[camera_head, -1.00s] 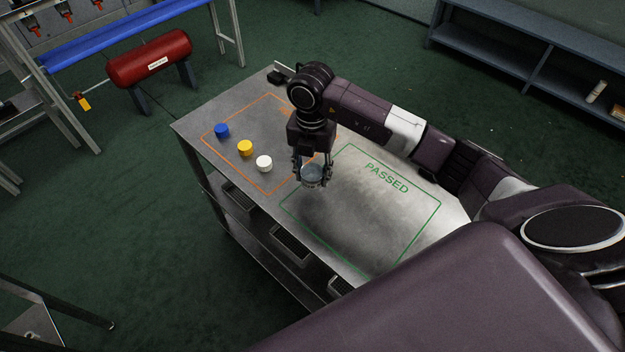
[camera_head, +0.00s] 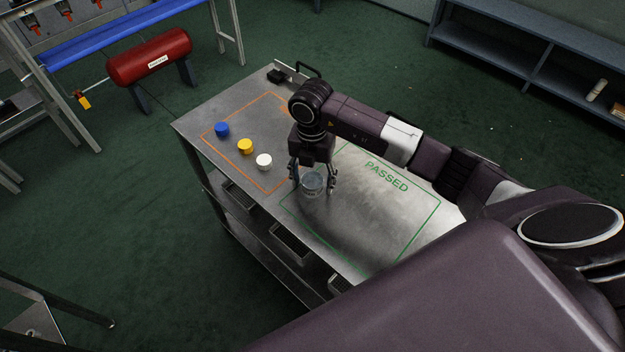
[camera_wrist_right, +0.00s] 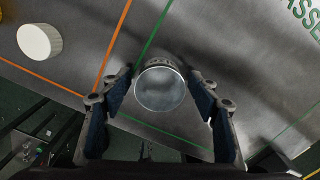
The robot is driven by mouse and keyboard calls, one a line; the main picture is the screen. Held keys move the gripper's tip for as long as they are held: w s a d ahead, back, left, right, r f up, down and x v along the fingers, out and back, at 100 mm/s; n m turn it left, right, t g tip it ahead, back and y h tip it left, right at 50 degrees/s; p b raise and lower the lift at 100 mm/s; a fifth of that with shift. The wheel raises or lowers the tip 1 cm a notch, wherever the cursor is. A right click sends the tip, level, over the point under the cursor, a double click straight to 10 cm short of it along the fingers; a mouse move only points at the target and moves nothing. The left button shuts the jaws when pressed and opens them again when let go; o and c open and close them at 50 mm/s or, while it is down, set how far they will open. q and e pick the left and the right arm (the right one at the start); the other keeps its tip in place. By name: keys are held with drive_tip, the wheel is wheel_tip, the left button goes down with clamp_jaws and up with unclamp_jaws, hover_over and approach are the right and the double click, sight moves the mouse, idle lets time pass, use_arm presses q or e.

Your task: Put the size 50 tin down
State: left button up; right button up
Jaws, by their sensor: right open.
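The tin, a small silvery round can (camera_head: 313,183), stands on the metal table, at the left corner of the green PASSED outline (camera_head: 372,212). My right gripper (camera_head: 313,188) is above and around it with its fingers spread. In the right wrist view the tin (camera_wrist_right: 161,86) sits between the open fingers (camera_wrist_right: 160,105), with gaps on both sides. The size marking on the tin is too small to read. The left gripper is not in view.
Blue (camera_head: 222,130), yellow (camera_head: 245,146) and white (camera_head: 264,161) round pieces stand inside the orange outline (camera_head: 238,172) to the left. The table's front edge is close to the tin. Most of the green area is bare.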

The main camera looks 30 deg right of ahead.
drive_tip(key=shift+r, duration=0.2)
drive_tip(key=shift+w+r, duration=0.1)
drive_tip(key=shift+r, duration=0.2)
wheel_tip(320, 180, up, 11)
drive_tip(key=b, duration=0.2)
drive_tip(key=shift+r, duration=0.15)
